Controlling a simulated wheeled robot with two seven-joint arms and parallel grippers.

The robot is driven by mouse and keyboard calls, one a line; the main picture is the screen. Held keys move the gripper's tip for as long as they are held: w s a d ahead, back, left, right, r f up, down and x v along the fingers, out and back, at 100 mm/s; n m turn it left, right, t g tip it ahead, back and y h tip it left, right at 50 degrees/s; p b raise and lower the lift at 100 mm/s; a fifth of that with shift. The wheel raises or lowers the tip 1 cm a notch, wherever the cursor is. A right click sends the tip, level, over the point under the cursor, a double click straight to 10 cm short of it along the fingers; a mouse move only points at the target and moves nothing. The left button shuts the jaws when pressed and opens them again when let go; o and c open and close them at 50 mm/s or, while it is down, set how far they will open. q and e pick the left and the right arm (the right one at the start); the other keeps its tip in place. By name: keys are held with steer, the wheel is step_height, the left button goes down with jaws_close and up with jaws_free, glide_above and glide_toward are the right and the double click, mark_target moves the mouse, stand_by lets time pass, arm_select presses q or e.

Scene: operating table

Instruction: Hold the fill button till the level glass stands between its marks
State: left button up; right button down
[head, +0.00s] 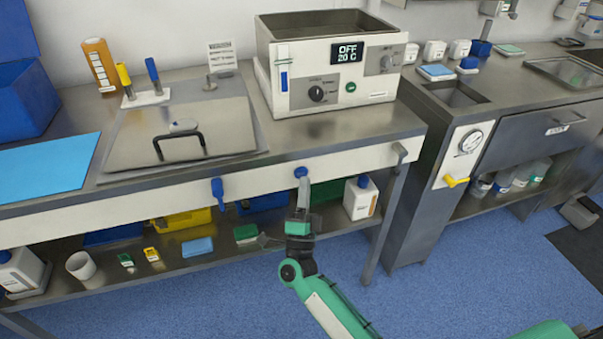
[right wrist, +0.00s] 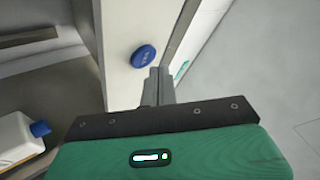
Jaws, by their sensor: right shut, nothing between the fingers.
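The fill button is a round blue button (head: 300,172) on the white front rail of the bench. In the right wrist view it is a blue disc (right wrist: 144,56) with small lettering. My right gripper (head: 302,183) is shut and empty, its fingertips (right wrist: 159,72) right by the button's lower edge. I cannot tell whether they touch it. The level glass (head: 284,80) is a narrow upright strip on the left front of the steel bath, with blue in it. My left gripper is not in view.
The bath's display (head: 347,52) reads OFF and 20 C. A blue lever (head: 217,190) hangs on the rail left of the button. A lidded steel basin (head: 180,130) is on the bench. Below, a shelf holds a white bottle (head: 360,198) and boxes. The floor in front is clear.

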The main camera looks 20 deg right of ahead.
steer(key=shift+w, duration=0.2)
stand_by(0.6)
steer(key=shift+w, duration=0.25)
steer(key=shift+w+b, duration=0.35)
steer(key=shift+b, duration=0.05)
stand_by(0.6)
steer(key=shift+s, duration=0.1)
stand_by(4.0)
steer(key=shift+s, duration=0.7)
steer(key=shift+s+p, duration=0.1)
steer(key=shift+p, duration=0.25)
steer(key=s+p, duration=0.1)
steer(key=s, duration=0.3)
steer(key=shift+s+d, duration=0.1)
steer(key=shift+s, duration=0.3)
